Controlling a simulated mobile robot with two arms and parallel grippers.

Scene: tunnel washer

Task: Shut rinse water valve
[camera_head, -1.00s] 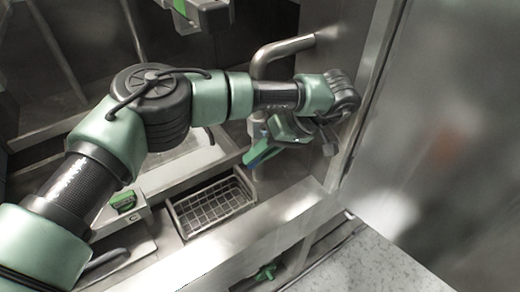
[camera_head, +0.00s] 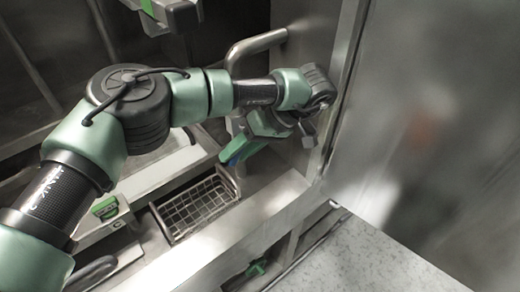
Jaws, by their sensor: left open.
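My left arm crosses from the left, and its wrist is bent by the steel wall. My left gripper (camera_head: 256,138) points down and left below the bent pipe, and its jaws are open. A blue-green lever-like piece (camera_head: 236,150) shows right at the jaws. I cannot tell whether it is the rinse water valve's handle or touches the fingers. The valve body is mostly hidden behind my gripper and wrist. My right gripper is not clearly seen.
A bent steel pipe (camera_head: 256,44) comes from the wall above my wrist. A wire basket (camera_head: 196,206) sits in a recess below. A small green fitting (camera_head: 257,268) is under the steel ledge (camera_head: 240,225). A large steel panel (camera_head: 430,120) closes off the right side.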

